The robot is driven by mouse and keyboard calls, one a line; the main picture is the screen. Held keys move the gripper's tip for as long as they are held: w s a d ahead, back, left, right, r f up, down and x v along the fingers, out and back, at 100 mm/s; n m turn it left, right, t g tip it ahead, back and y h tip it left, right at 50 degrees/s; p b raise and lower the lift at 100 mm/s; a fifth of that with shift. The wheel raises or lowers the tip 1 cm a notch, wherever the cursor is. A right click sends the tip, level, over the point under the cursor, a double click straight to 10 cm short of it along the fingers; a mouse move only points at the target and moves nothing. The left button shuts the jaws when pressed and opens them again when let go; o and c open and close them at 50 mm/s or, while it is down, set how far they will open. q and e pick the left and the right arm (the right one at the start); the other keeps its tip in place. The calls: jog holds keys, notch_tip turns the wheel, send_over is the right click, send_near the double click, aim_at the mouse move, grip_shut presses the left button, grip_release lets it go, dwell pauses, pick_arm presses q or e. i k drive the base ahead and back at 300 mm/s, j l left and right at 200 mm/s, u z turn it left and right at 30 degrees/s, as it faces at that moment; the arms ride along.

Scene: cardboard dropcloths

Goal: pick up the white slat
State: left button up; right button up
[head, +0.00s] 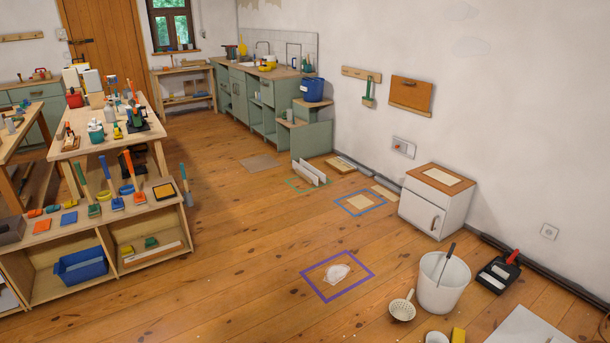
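Two upright white slat-like boards (311,173) stand close together on the floor inside a green taped outline (292,183), in front of the green cabinets. A long pale strip (152,255) also lies in the lower right compartment of the low wooden shelf at left. I cannot tell which of these is the white slat. Neither of my grippers is in view.
A purple outline (363,286) around a white lump (337,273) and a blue outline (381,207) mark the floor. A white bucket (444,284), strainer (403,308) and white cabinet (432,208) stand at right.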

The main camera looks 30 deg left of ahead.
aim_at(315, 178)
jog(key=i+j+u, duration=1.05)
jog(key=i, duration=0.35)
jog(key=i+u, duration=0.35)
jog(key=i, duration=2.25)
jog(key=i+j+z, duration=0.1)
jog(key=i+z, duration=0.15)
jog(key=i, duration=0.25)
jog(key=i+j+z, duration=0.2)
jog(key=i, duration=0.35)
jog(key=i+j+z, duration=0.25)
jog(key=i, duration=0.25)
jog(key=i+j+z, duration=0.25)
jog(key=i+j, duration=0.15)
jog(key=i, duration=0.05)
